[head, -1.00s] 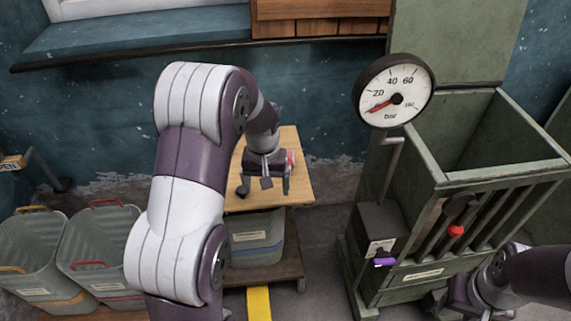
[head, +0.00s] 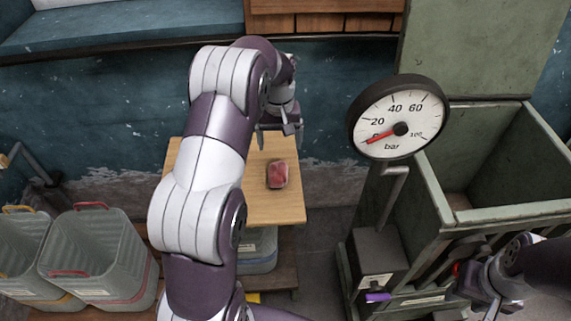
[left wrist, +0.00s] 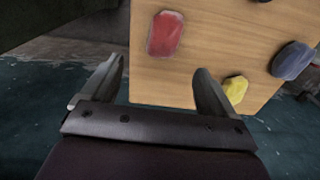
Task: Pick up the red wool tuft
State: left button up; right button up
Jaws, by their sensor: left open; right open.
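The red wool tuft (head: 277,174) lies on the wooden tabletop, toward its right side in the head view. It also shows in the left wrist view (left wrist: 165,34), beyond my fingertips and apart from them. My left gripper (head: 281,138) is open and empty, above the far part of the table behind the tuft. Its two spread fingers show in the left wrist view (left wrist: 160,72). My right gripper (head: 490,300) is at the lower right by the green press, open and partly cut off or hidden by its arm.
A yellow tuft (left wrist: 235,89) and a blue one (left wrist: 292,60) also lie on the tabletop (head: 255,208); my left arm hides them in the head view. Grey bins (head: 95,250) stand at lower left. A pressure gauge (head: 400,117) and green press (head: 500,215) stand to the right.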

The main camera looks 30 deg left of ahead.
aim_at(278, 170)
pick_arm(q)
jog(key=f, duration=0.4)
jog(key=f+b, duration=0.1)
jog(key=f, duration=0.3)
jog(key=f+b, duration=0.1)
jog(key=f, duration=0.3)
jog(key=shift+s+a+f, duration=0.1)
jog(key=shift+s+a, duration=0.05)
jog(key=shift+s, duration=0.25)
jog(key=c, duration=1.1)
